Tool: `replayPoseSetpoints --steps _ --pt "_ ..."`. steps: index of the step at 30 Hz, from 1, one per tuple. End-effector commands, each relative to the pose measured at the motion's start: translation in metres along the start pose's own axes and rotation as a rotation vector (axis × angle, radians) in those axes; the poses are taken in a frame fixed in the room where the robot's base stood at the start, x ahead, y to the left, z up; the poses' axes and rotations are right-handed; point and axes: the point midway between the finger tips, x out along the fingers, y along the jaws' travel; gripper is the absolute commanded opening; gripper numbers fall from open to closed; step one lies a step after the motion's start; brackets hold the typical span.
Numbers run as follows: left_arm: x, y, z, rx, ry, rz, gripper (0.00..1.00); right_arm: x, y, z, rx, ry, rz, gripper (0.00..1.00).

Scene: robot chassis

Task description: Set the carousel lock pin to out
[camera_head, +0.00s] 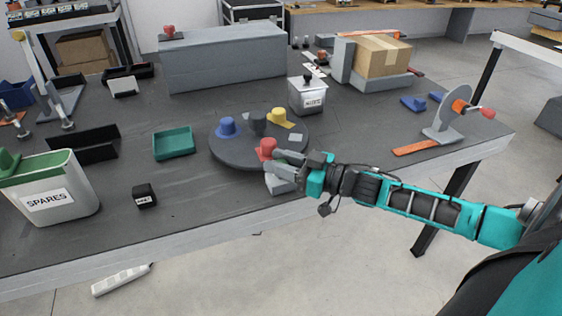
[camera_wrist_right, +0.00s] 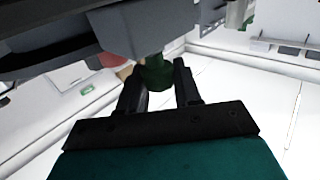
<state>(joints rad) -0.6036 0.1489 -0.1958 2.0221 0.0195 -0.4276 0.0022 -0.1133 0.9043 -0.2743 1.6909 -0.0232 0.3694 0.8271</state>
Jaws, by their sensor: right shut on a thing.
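The round dark carousel (camera_head: 222,152) stands on the grey table and carries blue, dark grey, yellow and red knobbed pieces. A light grey block (camera_head: 279,184) sits at its front right edge. In the right wrist view a dark green knob (camera_wrist_right: 158,74), apparently the lock pin's, sticks out from a grey housing (camera_wrist_right: 130,35). My right gripper (camera_wrist_right: 160,85) has its two black fingers on either side of this knob and is shut on it. In the head view my right gripper (camera_head: 284,163) is at the block, and hides the knob. The pin's shaft is not visible. My left gripper is not in view.
A white box (camera_head: 308,96) stands behind the carousel, and a green tray (camera_head: 174,143) lies to its left. A small black block (camera_head: 145,195) and a SPARES bin (camera_head: 62,205) are at front left. A disc stand (camera_head: 445,128) is at right. The front table edge is close below my gripper.

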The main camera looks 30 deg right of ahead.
Motion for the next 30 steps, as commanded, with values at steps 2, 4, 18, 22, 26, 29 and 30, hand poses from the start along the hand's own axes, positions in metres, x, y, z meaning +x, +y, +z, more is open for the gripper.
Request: replayPoseSetpoints --steps 2,4,18,22,26,29,30 --pt "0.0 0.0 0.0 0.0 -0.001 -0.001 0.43 0.0 0.0 0.0 0.0 0.0 -0.001 0.0" --pt "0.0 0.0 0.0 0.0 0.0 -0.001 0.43 0.0 0.0 0.0 0.0 0.0 -0.001 0.0" --pt "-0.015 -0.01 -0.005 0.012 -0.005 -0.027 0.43 -0.025 -0.025 0.0 0.001 0.0 -0.002 0.0" --pt "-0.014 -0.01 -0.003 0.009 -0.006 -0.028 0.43 -0.025 -0.026 0.001 0.0 0.0 -0.003 0.0" --pt "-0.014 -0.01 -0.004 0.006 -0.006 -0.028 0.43 -0.025 -0.026 0.001 0.001 0.0 -0.005 0.35" --pt "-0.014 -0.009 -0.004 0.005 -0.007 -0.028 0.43 -0.025 -0.026 0.001 0.002 -0.001 -0.005 0.44" --pt "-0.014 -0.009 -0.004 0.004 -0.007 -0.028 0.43 -0.025 -0.026 0.001 0.001 -0.001 -0.004 0.48"
